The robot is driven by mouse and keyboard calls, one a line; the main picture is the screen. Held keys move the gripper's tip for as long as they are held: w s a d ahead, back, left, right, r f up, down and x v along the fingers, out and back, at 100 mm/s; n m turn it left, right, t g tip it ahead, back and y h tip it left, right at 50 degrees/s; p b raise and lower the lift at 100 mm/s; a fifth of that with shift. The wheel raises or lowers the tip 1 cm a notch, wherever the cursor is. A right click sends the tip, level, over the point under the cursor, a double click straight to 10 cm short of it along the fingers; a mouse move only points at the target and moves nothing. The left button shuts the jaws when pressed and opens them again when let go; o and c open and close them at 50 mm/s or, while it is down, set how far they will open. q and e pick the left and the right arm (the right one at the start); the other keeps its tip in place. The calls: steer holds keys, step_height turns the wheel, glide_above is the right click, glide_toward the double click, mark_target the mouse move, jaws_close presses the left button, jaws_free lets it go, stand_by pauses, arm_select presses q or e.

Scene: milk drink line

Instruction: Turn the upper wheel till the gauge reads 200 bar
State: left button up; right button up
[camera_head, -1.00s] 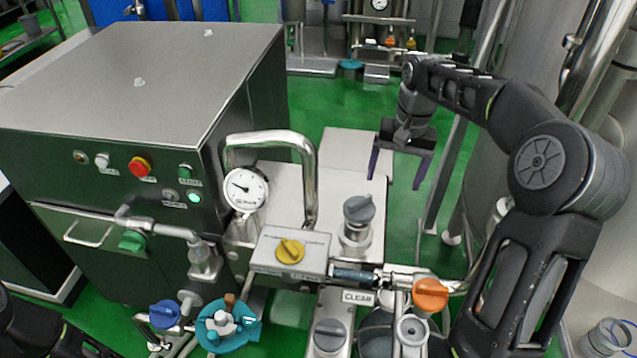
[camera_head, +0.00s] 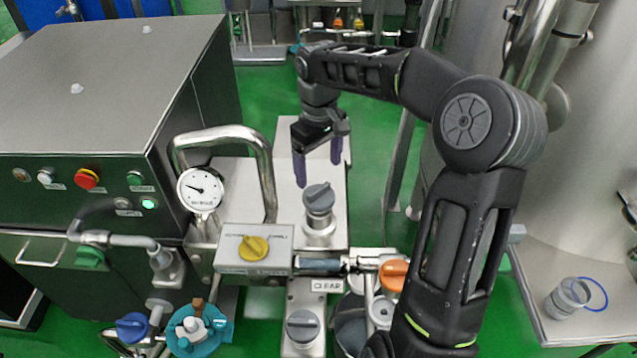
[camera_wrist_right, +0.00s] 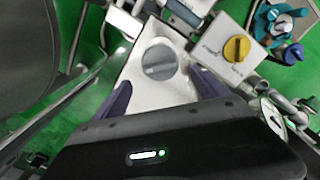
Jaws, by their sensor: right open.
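The upper wheel (camera_head: 319,198) is a grey knob on a steel post, upright on the steel block. It also shows in the right wrist view (camera_wrist_right: 159,62), between and ahead of the fingers. The round white gauge (camera_head: 200,190) stands left of it; its needle points to the left, and its numbers are too small to read. My right gripper (camera_head: 318,171) is open and empty, its purple fingers pointing down just behind and above the upper wheel, apart from it. In the right wrist view the fingers (camera_wrist_right: 160,88) straddle the wheel's near side. My left gripper is out of view.
A similar lower grey wheel (camera_head: 302,326) sits in front. A yellow knob (camera_head: 253,248) on a box, an orange knob (camera_head: 394,275) and a bent steel pipe (camera_head: 268,180) stand close around. A large steel cabinet (camera_head: 100,90) fills the left.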

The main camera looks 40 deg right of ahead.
mark_target(319, 188)
step_height(319, 188, down, 6)
stand_by(0.4)
steer(key=shift+c, duration=0.3)
steer(key=c, duration=1.3)
steer(key=shift+m, duration=0.4)
steer(key=m+b, duration=0.1)
steer(key=m, duration=0.2)
steer(key=shift+b, duration=0.4)
steer(key=m+b, duration=0.1)
steer(key=m, duration=0.4)
